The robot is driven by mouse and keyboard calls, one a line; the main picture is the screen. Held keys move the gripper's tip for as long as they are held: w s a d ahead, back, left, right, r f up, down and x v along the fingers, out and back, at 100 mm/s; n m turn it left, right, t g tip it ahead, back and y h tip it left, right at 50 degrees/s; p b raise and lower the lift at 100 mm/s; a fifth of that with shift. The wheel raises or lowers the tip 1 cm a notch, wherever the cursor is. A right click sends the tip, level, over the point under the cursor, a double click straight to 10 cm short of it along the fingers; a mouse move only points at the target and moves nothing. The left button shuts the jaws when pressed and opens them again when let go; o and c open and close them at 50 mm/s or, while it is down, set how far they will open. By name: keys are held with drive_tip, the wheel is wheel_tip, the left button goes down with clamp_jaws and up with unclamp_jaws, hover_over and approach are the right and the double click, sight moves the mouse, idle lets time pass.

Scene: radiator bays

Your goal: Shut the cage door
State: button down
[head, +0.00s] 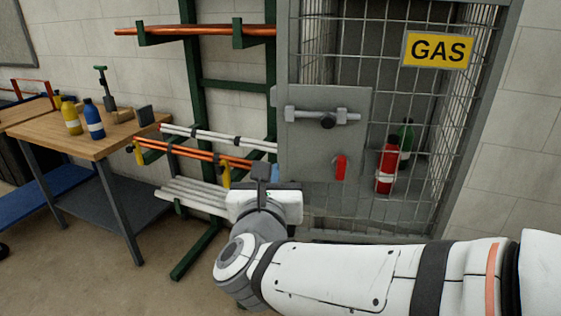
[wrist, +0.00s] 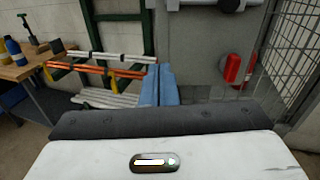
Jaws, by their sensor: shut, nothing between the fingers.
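The cage door (head: 415,120) is a grey wire-mesh panel with a yellow GAS sign (head: 438,50). Its grey lock plate (head: 305,150) carries a sliding bolt (head: 322,116) and a red handle (head: 341,167), which also shows in the wrist view (wrist: 232,68). I cannot tell whether the door stands slightly ajar. My gripper (head: 268,172) is low by the lock plate's left edge, left of the red handle. Its blue fingertips (wrist: 160,84) are together and empty in the wrist view. Whether they touch the plate is unclear.
Red (head: 387,165) and green (head: 406,139) bottles stand behind the mesh. A green rack (head: 197,100) holding pipes stands left of the cage. A wooden bench (head: 100,143) with bottles is further left. Bare floor (head: 140,290) lies in front.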

drive_tip(key=m+p, duration=0.1)
drive_tip(key=p, duration=0.1)
approach(283, 136)
drive_tip(key=shift+h, duration=0.3)
drive_tip(key=w, duration=0.7)
drive_tip(key=shift+d, duration=0.15)
